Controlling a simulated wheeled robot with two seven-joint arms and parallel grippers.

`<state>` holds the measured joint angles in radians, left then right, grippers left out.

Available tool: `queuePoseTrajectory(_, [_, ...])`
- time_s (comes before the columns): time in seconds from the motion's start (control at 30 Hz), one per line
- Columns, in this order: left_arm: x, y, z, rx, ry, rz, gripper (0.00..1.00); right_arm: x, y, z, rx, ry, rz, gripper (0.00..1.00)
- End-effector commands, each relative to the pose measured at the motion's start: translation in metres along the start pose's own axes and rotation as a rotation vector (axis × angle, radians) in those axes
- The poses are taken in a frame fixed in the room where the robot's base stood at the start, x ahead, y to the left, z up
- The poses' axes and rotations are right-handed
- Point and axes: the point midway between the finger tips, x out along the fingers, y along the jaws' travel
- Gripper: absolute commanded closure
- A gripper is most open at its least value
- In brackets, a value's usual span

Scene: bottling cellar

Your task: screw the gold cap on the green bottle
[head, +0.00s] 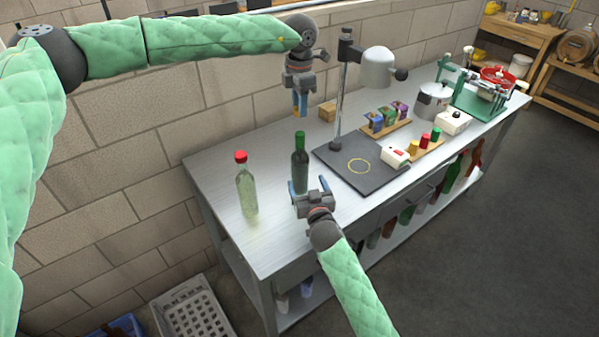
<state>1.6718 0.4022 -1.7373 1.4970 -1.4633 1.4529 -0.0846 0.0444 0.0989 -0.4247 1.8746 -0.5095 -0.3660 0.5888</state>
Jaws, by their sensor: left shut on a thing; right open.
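The dark green bottle (300,166) stands upright on the metal bench, with no gold cap on its mouth. My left gripper (300,108) points down above the bottle's mouth, with a visible gap between. It is shut on a small gold-orange thing, which looks like the gold cap (296,104) and is partly hidden by the fingers. My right gripper (308,186) is open, low at the bottle's near side. Its fingers point toward the bottle's lower part; I cannot tell whether they touch it.
A clear bottle with a red cap (246,187) stands left of the green bottle. A dark mat (352,179) with a lamp stand (341,95) lies to the right. A wooden block (327,111) is behind. The bench's front left is clear.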

Motion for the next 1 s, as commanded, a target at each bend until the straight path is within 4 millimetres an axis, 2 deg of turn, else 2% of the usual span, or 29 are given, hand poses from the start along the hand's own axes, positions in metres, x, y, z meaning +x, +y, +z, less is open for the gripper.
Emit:
queuePoseTrajectory(0.3, [-0.001, 0.0, 0.0, 0.0, 0.0, 0.0, 0.91, 0.052, 0.0, -0.001, 0.0, 0.001, 0.0, 0.21])
queuePoseTrajectory(0.53, [0.0, 0.0, 0.0, 0.0, 0.0, 0.0, 0.91, 0.084, 0.0, -0.001, 0.001, 0.0, 0.001, 0.21])
queuePoseTrajectory(0.73, [-0.001, 0.0, 0.0, 0.0, 0.0, 0.0, 0.91, 0.098, 0.0, 0.0, 0.0, 0.0, 0.0, 0.21])
queuePoseTrajectory(1.0, [-0.001, 0.0, 0.0, 0.0, 0.0, 0.0, 0.91, 0.101, 0.0, 0.0, 0.001, 0.0, 0.0, 0.21])
